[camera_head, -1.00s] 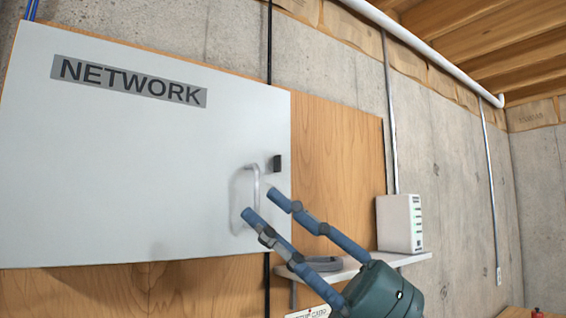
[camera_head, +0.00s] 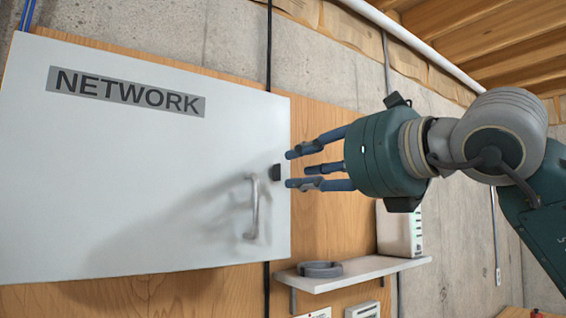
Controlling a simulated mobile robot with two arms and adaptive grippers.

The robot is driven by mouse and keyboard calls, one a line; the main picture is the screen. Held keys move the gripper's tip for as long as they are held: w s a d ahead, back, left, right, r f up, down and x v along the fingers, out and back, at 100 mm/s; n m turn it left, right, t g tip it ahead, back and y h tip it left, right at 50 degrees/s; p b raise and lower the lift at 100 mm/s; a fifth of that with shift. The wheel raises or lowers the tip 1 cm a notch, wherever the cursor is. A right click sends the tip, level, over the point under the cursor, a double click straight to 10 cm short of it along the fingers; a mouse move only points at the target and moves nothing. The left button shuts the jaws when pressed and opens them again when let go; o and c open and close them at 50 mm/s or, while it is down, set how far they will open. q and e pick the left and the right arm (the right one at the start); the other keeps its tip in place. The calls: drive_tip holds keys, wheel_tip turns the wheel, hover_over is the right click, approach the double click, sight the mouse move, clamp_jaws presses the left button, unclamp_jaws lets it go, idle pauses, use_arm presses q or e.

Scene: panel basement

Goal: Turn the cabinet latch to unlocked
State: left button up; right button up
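The grey cabinet (camera_head: 120,190) has a door labelled NETWORK (camera_head: 126,92) and fills the left of the head view. Its door looks closed. A small black latch (camera_head: 276,173) sits near the door's right edge, above and to the right of a curved metal handle (camera_head: 253,207). My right gripper (camera_head: 290,169) comes in from the right with its blue fingers pointing left at the latch. The fingers are spread, one above and one below the latch's height, and nothing shows between them. Whether they touch the latch is unclear. My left gripper is not in view.
A wooden backboard (camera_head: 330,240) lies behind the cabinet. Below my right gripper, a white shelf (camera_head: 380,268) holds a white router-like box (camera_head: 408,232) and a grey coil (camera_head: 320,269). A pipe runs along the top of the concrete wall. The space in front of the door is free.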

sight(271, 174)
drive_tip(key=p+x, duration=0.2)
drive_tip(key=x, duration=0.2)
drive_tip(key=shift+w+a+r, duration=0.15)
drive_tip(key=shift+w+a, duration=0.05)
drive_tip(key=shift+a, duration=0.05)
drive_tip(key=shift+w+a, duration=0.4)
drive_tip(key=shift+w, duration=0.2)
drive_tip(key=shift+s, duration=0.1)
clamp_jaws()
